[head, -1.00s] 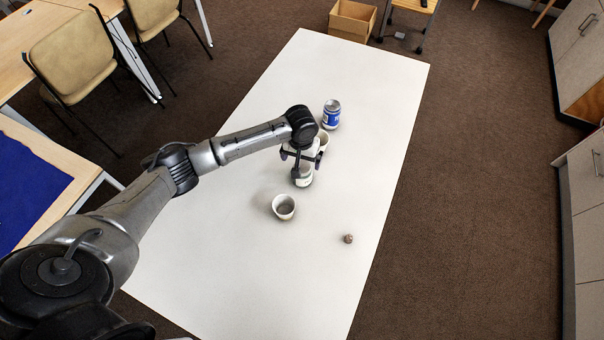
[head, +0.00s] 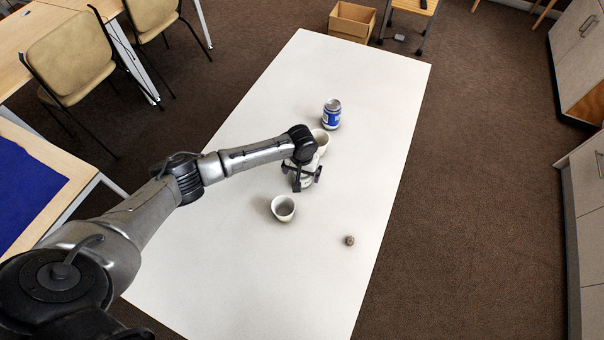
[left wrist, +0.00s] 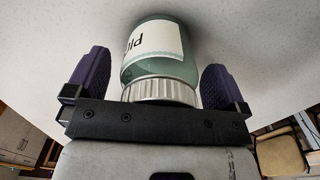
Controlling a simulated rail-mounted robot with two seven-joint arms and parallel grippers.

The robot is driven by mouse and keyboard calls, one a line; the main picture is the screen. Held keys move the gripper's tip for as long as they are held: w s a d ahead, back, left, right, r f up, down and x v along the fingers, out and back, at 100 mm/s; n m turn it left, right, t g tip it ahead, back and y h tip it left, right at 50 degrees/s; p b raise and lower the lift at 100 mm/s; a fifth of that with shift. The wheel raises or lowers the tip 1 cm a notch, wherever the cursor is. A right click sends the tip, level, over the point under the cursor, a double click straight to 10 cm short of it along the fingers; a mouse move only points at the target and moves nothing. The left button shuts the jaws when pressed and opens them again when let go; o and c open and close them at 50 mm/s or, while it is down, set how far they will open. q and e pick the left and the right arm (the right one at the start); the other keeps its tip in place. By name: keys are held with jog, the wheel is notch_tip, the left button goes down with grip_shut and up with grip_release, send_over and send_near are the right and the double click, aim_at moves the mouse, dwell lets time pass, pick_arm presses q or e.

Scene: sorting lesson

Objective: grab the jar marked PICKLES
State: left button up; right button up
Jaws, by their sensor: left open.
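My left gripper (head: 306,179) is open, with a dark finger on each side of the jar. In the left wrist view, gaps show between the jar and both fingers. In the head view my gripper hides most of the jar. My right gripper is not in view.
A blue-labelled jar (head: 332,118) and a pale cup (head: 322,138) stand just beyond my gripper on the white table (head: 240,250). Another pale cup (head: 283,209) stands nearer. A small brown round thing (head: 349,241) lies at the right. The near table is mostly clear.

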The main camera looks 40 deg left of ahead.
pick_arm(q)
jog(key=c, duration=1.1)
